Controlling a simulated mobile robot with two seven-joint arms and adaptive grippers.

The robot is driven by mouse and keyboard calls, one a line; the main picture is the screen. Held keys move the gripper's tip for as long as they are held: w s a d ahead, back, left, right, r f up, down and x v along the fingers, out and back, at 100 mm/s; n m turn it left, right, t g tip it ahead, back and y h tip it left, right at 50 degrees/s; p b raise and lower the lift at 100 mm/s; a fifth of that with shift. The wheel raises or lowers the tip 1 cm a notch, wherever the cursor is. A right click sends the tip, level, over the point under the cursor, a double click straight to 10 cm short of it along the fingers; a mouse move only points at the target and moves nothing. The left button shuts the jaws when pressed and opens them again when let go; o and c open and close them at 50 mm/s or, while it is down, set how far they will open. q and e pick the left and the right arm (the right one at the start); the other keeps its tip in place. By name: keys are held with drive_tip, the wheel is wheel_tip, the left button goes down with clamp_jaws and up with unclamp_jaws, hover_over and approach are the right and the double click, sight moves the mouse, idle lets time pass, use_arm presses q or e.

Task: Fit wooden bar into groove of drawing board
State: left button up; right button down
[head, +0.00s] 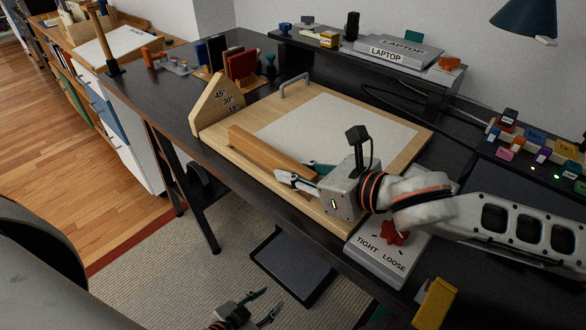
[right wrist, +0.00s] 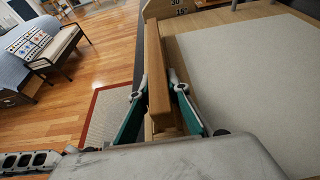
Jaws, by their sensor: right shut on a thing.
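The wooden bar (head: 268,151) is a long tan piece lying along the near left side of the drawing board (head: 216,147). My right gripper (head: 291,170) is shut on the bar near its right end, one finger on each side, as the right wrist view (right wrist: 156,88) also shows. The bar (right wrist: 154,62) runs roughly along the board's edge there. The groove is hidden by the bar and gripper, and I cannot tell whether the bar is in it or above it. My left gripper (head: 273,298) is open and empty, low over the rug, away from the board.
An angle block (head: 212,103) marked with degrees stands at the board's left corner. A grey handle (head: 294,84) is behind it. A panel (head: 385,255) marked TIGHT and LOOSE with a red knob (head: 394,233) lies at the right. A pale sheet (head: 335,128) covers the board's middle.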

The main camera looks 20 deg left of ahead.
drive_tip(key=c, duration=1.8)
unclamp_jaws()
drive_tip(key=shift+c, duration=0.2)
drive_tip(key=v, duration=1)
drive_tip(key=shift+s+d+r, duration=0.1)
drive_tip(key=shift+d+r, duration=0.05)
drive_tip(key=shift+d, duration=0.2)
drive_tip(key=shift+s+d+r, duration=0.25)
drive_tip(key=shift+d+r, duration=0.05)
drive_tip(key=shift+d, duration=0.25)
